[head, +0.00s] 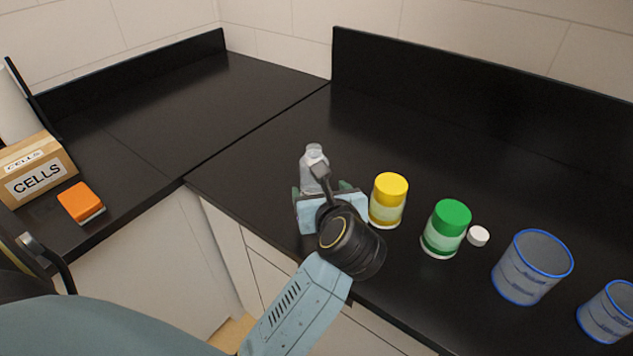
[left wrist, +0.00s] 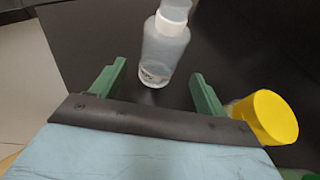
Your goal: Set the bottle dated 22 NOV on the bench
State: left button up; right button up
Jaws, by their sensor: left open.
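A clear bottle with a whitish cap (head: 314,155) stands upright on the black bench (head: 262,165). It also shows in the left wrist view (left wrist: 165,48), just beyond and between my fingertips. I cannot read a date on it. My left gripper (head: 323,190) is open, with its green fingers (left wrist: 158,80) apart and nothing held. A yellow-capped bottle (head: 388,203) and a green-capped bottle (head: 446,230) with pale labels stand to the right; their label text is too small to read. My right gripper is not in view.
A small white cap (head: 478,236) lies beside the green-capped bottle. Two blue-rimmed beakers (head: 525,275) (head: 610,312) stand at the right. A CELLS box (head: 38,172) and an orange sponge (head: 80,202) sit on the left counter. The bench behind the bottles is clear.

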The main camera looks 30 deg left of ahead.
pick_arm(q)
jog(key=v, duration=0.5)
jog(key=shift+s+d+r, duration=0.1)
jog(key=shift+s+d, duration=0.05)
jog(key=shift+s, duration=0.05)
